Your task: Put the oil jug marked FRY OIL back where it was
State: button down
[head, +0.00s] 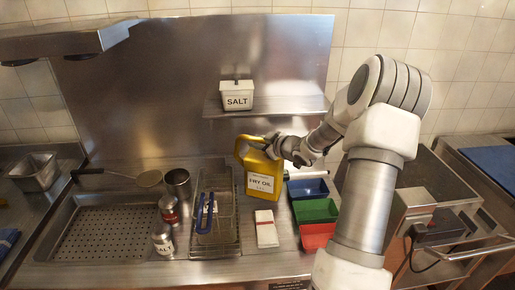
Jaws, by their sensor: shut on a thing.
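The yellow oil jug (262,183) has a white label reading FRY OIL and a handle on its upper left side. It is near the middle of the head view, below the small shelf and in front of the steel back panel. My gripper (274,147) is shut on the jug near its top, reaching in from the right. The jug looks close to upright with a slight tilt. I cannot tell whether its base touches the counter.
A SALT box (237,102) stands on the shelf (285,106) above. A white packet (266,229) lies in front. Blue, green (316,211) and red bins stand right. Cans (163,240) and a steel pot (178,184) stand left.

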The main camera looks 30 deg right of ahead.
jog(key=s+d+r, duration=0.4)
jog(key=s+r, duration=0.3)
jog(key=s, duration=0.3)
jog(key=shift+s+d, duration=0.3)
jog(key=shift+d, duration=0.05)
jog(key=shift+a, duration=0.1)
